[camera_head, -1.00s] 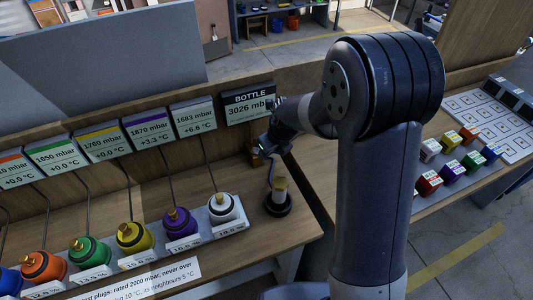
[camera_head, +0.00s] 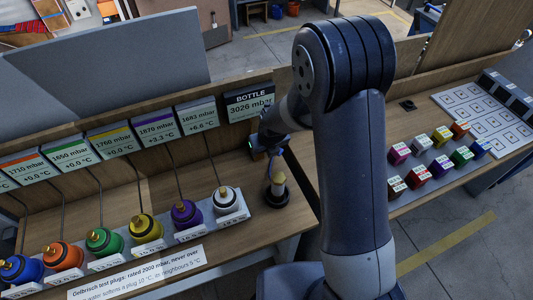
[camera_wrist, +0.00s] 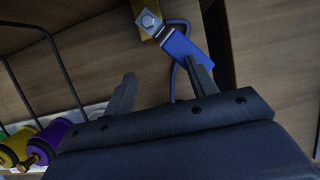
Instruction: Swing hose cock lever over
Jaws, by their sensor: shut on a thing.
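The hose cock's blue lever (camera_wrist: 185,46) shows in the wrist view, fixed by a bolt (camera_wrist: 148,20) to the brass cock body (camera_wrist: 143,8) at the top. My gripper (camera_wrist: 160,80) is shut on the lever; its free end runs down to the right finger, where the contact is partly hidden. In the head view my gripper (camera_head: 262,144) is low in front of the wooden back panel, beneath the BOTTLE display (camera_head: 250,103), which reads 3026 mbar. The lever itself cannot be made out there. A blue hose (camera_wrist: 173,80) hangs behind the fingers.
A brass fitting on a black round base (camera_head: 276,196) stands just below my gripper. Several coloured plugs, including a white one (camera_head: 227,200) and a purple one (camera_head: 185,214), line the bench to the left. Coloured blocks (camera_head: 441,135) and a white grid board (camera_head: 486,118) lie at right.

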